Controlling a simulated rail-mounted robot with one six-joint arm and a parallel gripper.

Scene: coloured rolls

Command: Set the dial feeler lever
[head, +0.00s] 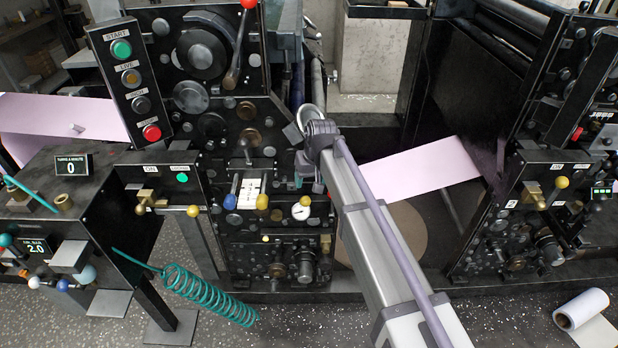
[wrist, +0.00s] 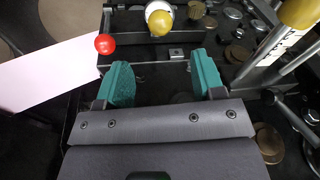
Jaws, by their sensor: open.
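A small round white dial (head: 300,212) sits on the dark machine front in the head view, right of a yellow knob (head: 262,202). I cannot tell which part is its feeler lever. In the wrist view, my gripper (wrist: 158,84) is open, with teal finger pads apart and nothing between them. A red ball knob (wrist: 105,44) is beyond the left finger. A yellow ball (wrist: 160,21) with a white part around it is beyond the gap between the fingers. In the head view my arm hides part of the machine, and the fingertips are not clear.
A pink web (wrist: 50,72) lies left of my fingers in the wrist view. A yellow-ended lever (wrist: 297,12) rises at the right. A start/stop button panel (head: 138,85) and a teal coiled hose (head: 208,293) are left of my arm in the head view.

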